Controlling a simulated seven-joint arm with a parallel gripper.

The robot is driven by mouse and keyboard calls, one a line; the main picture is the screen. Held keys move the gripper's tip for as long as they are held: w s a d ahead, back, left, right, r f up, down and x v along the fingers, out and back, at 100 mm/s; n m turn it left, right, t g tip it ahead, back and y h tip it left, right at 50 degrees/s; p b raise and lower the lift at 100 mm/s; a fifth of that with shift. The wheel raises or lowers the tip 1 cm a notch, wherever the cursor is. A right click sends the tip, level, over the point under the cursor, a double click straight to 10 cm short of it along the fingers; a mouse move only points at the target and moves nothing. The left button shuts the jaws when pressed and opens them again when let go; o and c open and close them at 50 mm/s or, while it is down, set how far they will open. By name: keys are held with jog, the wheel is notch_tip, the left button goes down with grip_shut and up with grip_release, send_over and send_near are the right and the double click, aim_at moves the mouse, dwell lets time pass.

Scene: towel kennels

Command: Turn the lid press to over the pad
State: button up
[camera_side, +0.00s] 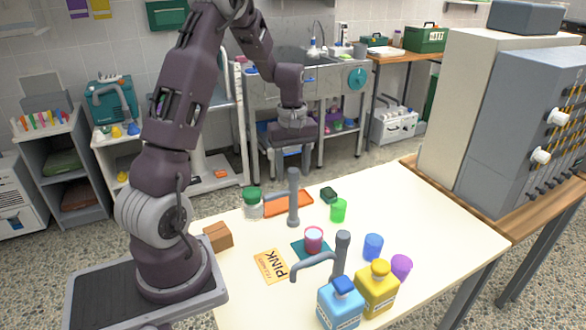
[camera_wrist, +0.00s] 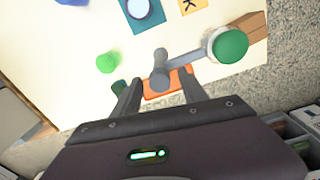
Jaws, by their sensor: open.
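Two grey posts with swinging side arms stand on the cream table; I cannot tell which is the lid press. The back post (camera_side: 293,206) has its arm reaching left to a green-lidded jar (camera_side: 252,205); the post (camera_wrist: 160,75) and green lid (camera_wrist: 230,46) also show in the wrist view. The front post (camera_side: 342,255) has its arm pointing left, with a bent-down end. A teal pad (camera_side: 300,247) lies between them, a pink-and-white cup (camera_side: 314,241) on it. My gripper (camera_side: 292,172) is open and empty, pointing down above the back post.
An orange mat (camera_side: 290,203) lies behind the back post. The table's right side is clear.

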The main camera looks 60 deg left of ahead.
jog(key=shift+c, duration=0.3)
grip_shut()
dwell(1.1)
